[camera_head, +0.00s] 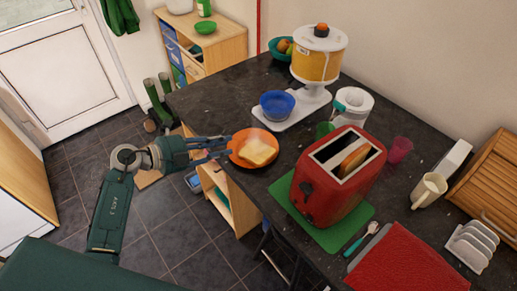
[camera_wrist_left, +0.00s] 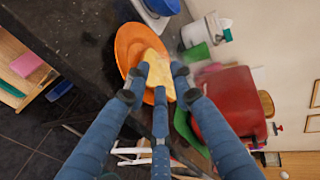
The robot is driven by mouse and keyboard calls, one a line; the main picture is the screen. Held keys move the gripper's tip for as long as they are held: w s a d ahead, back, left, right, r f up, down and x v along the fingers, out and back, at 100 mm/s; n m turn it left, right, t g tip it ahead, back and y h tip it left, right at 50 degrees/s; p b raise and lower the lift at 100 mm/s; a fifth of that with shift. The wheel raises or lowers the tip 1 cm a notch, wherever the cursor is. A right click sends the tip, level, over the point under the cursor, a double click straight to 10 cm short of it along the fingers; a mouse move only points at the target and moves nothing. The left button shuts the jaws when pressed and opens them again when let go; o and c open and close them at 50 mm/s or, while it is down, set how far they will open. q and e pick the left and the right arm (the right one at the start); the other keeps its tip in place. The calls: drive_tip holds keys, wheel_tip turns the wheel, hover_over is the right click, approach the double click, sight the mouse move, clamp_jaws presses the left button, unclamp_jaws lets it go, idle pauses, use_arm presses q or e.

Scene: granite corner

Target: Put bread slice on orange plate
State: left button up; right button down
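A pale yellow bread slice (camera_head: 257,152) lies on the orange plate (camera_head: 239,137), near the counter's left edge. In the left wrist view, the slice (camera_wrist_left: 156,76) lies across the right part of the plate (camera_wrist_left: 128,45). My left gripper (camera_head: 228,148) is at the plate's left side in the head view. Its blue fingers (camera_wrist_left: 160,78) are spread apart in the wrist view, with the slice beyond their tips, partly covered by them. I cannot tell whether a fingertip touches it. Another browned slice (camera_head: 352,159) stands in the red toaster (camera_head: 325,200). My right gripper is not in view.
The toaster stands on a green mat (camera_head: 352,234) right of the plate. A blue bowl (camera_head: 277,104) on a white-based dispenser (camera_head: 318,62) is behind the plate.

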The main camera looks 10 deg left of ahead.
use_arm(q)
drive_tip(key=shift+v, duration=0.8)
drive_tip(key=shift+d, duration=0.1)
wheel_tip(320, 180, up, 7)
drive_tip(key=s+a+p, duration=0.2)
drive_tip(key=p, duration=0.5)
drive_tip(key=shift+w, duration=0.1)
